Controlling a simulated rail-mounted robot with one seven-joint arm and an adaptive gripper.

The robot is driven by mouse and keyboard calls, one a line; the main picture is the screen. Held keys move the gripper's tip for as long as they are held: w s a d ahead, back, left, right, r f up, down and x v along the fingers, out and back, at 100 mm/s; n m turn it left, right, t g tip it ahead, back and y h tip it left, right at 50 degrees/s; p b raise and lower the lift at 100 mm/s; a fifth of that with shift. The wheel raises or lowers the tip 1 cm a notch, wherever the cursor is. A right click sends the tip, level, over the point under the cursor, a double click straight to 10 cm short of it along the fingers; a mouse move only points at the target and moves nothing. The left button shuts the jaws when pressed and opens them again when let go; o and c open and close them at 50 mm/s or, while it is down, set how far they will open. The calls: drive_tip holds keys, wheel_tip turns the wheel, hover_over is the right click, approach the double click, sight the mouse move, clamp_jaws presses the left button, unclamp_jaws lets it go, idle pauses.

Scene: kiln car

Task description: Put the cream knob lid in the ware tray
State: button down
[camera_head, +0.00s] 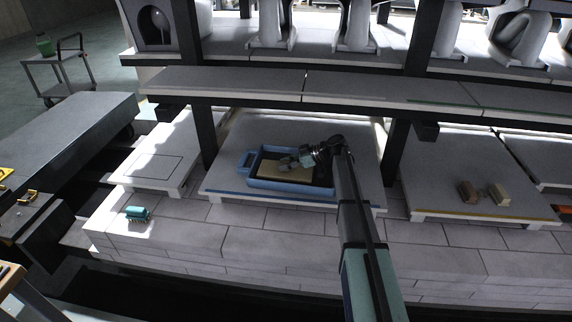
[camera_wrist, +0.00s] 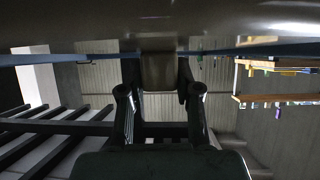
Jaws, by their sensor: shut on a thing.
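The ware tray (camera_head: 294,199) is a blue, shallow rectangular tray with a tan floor and a handle at its left end. It sits on the middle lower shelf. My gripper (camera_head: 305,160) is over the inside of the tray, reaching in from the right. In the wrist view my gripper (camera_wrist: 160,95) is shut on the knob of the lid (camera_wrist: 160,72), which looks dull grey-brown in shade. A broad dull surface beyond the knob seems to be the lid's body. The tray's blue rim shows behind it. I cannot tell whether the lid touches the tray floor.
A dark post (camera_head: 203,135) stands left of the tray and another (camera_head: 394,150) stands right of it. An upper shelf (camera_head: 350,88) runs above and behind. A small teal object (camera_head: 137,213) lies front left.

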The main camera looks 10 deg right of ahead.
drive_tip(key=shift+f, duration=0.1)
drive_tip(key=c, duration=0.8)
unclamp_jaws()
drive_tip(key=shift+r, duration=0.2)
drive_tip(key=b+v, duration=0.1)
drive_tip(key=v, duration=1.1)
drive_tip(key=shift+f, duration=0.1)
